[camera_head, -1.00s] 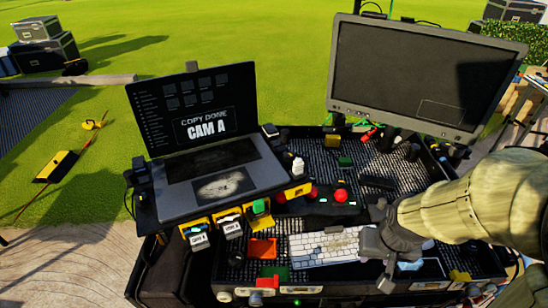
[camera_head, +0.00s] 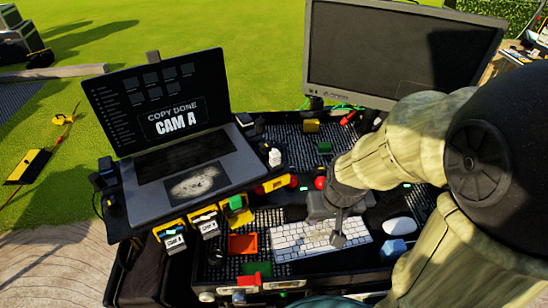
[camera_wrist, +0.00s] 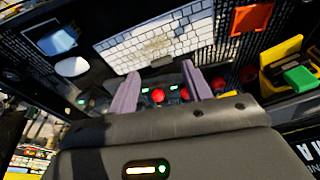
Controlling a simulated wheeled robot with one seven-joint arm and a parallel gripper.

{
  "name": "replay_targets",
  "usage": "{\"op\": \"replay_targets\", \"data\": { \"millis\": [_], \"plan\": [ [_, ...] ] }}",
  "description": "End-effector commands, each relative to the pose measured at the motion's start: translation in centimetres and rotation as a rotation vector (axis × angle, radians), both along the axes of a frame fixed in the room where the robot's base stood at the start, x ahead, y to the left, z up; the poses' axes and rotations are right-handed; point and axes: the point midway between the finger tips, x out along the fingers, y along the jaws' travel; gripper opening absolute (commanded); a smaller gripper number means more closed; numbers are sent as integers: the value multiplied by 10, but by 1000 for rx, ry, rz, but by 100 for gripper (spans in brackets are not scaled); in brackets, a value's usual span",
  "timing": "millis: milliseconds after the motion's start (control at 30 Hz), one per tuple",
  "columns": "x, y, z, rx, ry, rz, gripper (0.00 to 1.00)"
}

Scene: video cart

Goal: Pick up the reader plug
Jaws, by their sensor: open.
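I cannot tell for sure which small part is the reader plug. Two red rounded knobs, one left (camera_head: 293,181) and one right (camera_head: 320,183), sit on dark gear behind the keyboard. In the wrist view one red knob (camera_wrist: 157,96) shows between my fingers and another red piece (camera_wrist: 184,93) beside the finger on the right. My gripper (camera_head: 338,238) hangs over the right part of the white keyboard (camera_head: 300,242). In the wrist view my gripper (camera_wrist: 160,69) has its two fingers apart, with nothing held between them.
A laptop (camera_head: 165,155) stands on the left and a monitor (camera_head: 395,55) at the back. Yellow card readers (camera_head: 173,238) line the laptop's front edge. An orange tray (camera_head: 243,244) lies left of the keyboard, a white mouse (camera_head: 399,226) right. The cart surface is crowded.

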Motion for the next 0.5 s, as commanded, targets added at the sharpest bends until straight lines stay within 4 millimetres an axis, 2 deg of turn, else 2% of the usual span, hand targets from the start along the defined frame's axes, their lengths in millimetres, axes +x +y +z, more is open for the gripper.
{"op": "replay_targets", "data": {
  "millis": [167,267,500],
  "plan": [
    [29,8,19,-6,17,44,49],
    [56,16,38,-12,39,89,49],
    [117,44,98,-27,103,210,49]
  ]
}}
